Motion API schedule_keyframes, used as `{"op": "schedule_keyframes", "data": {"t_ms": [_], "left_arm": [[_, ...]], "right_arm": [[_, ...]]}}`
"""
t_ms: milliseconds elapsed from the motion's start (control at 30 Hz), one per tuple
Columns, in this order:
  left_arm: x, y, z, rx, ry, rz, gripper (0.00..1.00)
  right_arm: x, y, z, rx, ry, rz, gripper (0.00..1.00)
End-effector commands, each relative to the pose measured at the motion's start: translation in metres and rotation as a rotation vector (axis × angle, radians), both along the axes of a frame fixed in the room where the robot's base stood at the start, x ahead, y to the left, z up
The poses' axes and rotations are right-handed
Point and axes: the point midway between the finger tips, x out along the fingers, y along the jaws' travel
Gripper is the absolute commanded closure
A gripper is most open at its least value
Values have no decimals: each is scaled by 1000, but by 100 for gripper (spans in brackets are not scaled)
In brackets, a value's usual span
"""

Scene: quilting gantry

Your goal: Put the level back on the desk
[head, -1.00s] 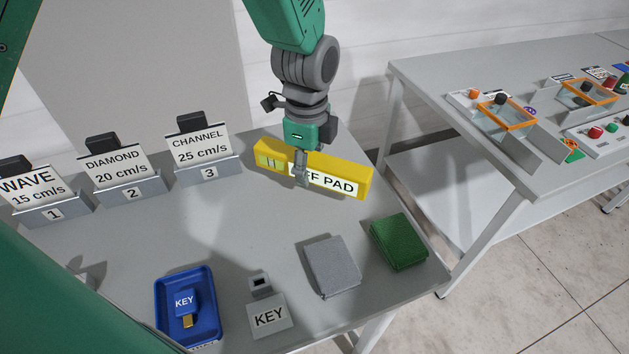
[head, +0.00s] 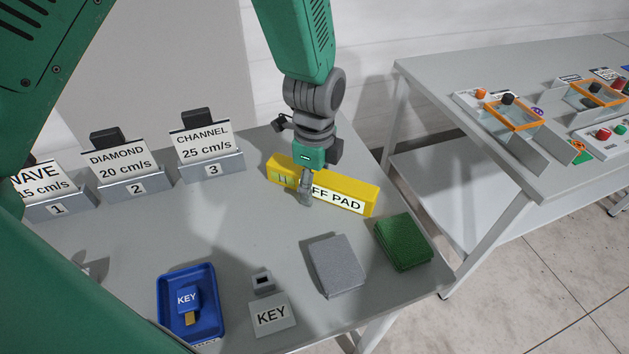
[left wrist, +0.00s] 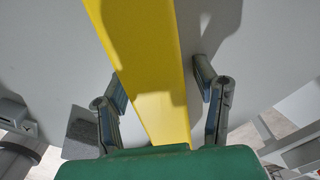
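The level is a long yellow bar (head: 365,193) lying across the back right part of the grey desk (head: 245,240). A white label reading "FF PAD", partly covered, and a small vial window show on its front. My left gripper (head: 305,198) is over its middle, pointing down. In the left wrist view, the level (left wrist: 150,60) runs between the two open fingers (left wrist: 160,85). The left finger is right at its edge, and grey surface shows between the right finger and the level. The level appears to rest on the desk. My right gripper is not in view.
Holders with speed cards (head: 205,143) stand left of the level. A grey pad (head: 335,265) and a green cloth (head: 403,241) lie in front. A blue tray (head: 164,312) with a key block and a KEY sign (head: 270,316) are nearer. Another table (head: 430,85) stands right.

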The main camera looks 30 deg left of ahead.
Motion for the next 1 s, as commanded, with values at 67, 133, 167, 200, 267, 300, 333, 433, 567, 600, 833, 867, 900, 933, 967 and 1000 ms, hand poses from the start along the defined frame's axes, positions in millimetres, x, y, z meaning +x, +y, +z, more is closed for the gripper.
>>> {"op": "schedule_keyframes", "data": {"t_ms": [67, 133, 167, 200, 267, 300, 333, 433, 567, 600, 833, 867, 900, 933, 967, 1000], "left_arm": [[0, -2, 0, 1, 0, -1, 45], [0, -2, 0, 2, 0, -1, 45], [0, -2, 1, 2, 0, -1, 45], [0, -2, 2, 2, -1, -1, 45], [0, -1, 6, 0, -1, -1, 45], [1, 0, 11, -1, -2, -2, 45], [1, 0, 16, -1, -3, -2, 45], [2, 1, 35, -3, -6, -1, 45], [2, 2, 64, -6, -5, -1, 45], [2, 2, 73, -6, -5, -1, 45], [2, 1, 110, -2, -2, -1, 45], [2, 1, 113, -2, -2, -1, 45], [2, 1, 116, -1, -1, -1, 45], [2, 0, 118, -1, -1, -1, 45], [2, 0, 119, 0, -1, -1, 45], [2, 0, 121, 0, 0, -2, 45]], "right_arm": [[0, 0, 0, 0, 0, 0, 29], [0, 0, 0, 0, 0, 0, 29], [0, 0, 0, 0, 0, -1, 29], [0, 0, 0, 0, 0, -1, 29], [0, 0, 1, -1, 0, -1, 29], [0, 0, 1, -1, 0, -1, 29], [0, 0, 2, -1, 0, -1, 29], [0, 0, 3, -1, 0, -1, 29], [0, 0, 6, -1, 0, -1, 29], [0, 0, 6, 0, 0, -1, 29], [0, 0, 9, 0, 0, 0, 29], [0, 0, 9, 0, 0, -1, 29], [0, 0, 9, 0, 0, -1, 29], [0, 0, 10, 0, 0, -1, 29], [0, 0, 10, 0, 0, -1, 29], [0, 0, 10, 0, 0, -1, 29]]}}
